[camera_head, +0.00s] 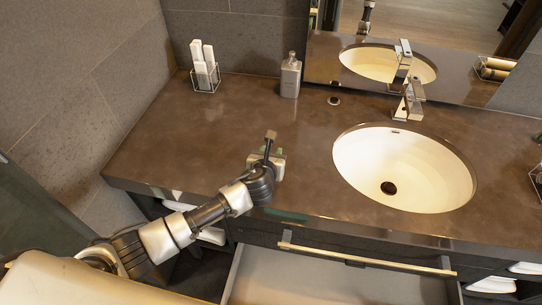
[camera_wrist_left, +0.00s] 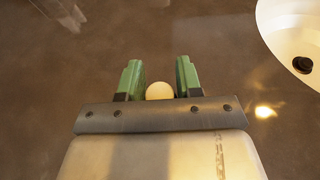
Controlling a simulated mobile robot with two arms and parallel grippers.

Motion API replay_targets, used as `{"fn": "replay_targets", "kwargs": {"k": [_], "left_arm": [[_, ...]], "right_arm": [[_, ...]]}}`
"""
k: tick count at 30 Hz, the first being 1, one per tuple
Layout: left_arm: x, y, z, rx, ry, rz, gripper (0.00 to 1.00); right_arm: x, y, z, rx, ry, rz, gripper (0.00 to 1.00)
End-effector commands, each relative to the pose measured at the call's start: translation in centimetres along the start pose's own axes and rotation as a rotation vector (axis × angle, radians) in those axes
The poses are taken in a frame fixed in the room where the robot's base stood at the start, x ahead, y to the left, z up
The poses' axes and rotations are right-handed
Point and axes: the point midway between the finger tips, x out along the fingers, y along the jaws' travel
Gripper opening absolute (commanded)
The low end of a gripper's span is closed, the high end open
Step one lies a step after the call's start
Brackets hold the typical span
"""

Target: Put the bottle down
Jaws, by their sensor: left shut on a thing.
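My left gripper (camera_head: 279,160) is over the front part of the brown counter, left of the sink. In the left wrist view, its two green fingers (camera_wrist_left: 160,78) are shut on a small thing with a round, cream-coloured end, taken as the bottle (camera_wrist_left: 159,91). Most of that thing is hidden, and I cannot tell whether it touches the counter (camera_head: 170,135). Another bottle, grey with a narrow neck (camera_head: 290,77), stands upright at the back of the counter, apart from the gripper. My right gripper is not in view.
A white sink (camera_head: 440,180) with a faucet (camera_head: 411,98) lies to the right. A wire holder (camera_head: 206,79) with white items stands at the back left. A drawer (camera_head: 330,280) is open below the counter. The counter's left and middle are clear.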

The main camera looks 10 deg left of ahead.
Motion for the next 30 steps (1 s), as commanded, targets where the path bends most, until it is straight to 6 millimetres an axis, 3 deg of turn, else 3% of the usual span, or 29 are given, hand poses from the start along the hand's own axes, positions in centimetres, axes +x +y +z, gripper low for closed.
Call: {"fn": "replay_targets", "kwargs": {"k": [4,5,9,20,26,30], "left_arm": [[0.1,0.0,-0.2,0.000,0.000,0.000,0.11],[0.1,0.0,-0.1,0.000,0.000,0.000,0.39],[0.0,0.0,-0.1,0.000,0.000,0.000,0.60],[-0.2,0.0,0.0,0.000,0.000,-0.001,0.60],[-2.6,0.0,0.0,0.000,0.000,-0.003,0.60],[-5.3,0.0,-0.1,0.000,0.000,-0.003,0.60]], "right_arm": [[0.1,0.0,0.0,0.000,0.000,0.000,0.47],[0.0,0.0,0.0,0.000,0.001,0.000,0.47],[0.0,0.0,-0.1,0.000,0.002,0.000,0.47],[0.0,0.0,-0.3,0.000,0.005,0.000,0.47],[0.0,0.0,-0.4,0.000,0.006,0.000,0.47],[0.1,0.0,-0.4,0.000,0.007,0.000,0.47]]}}
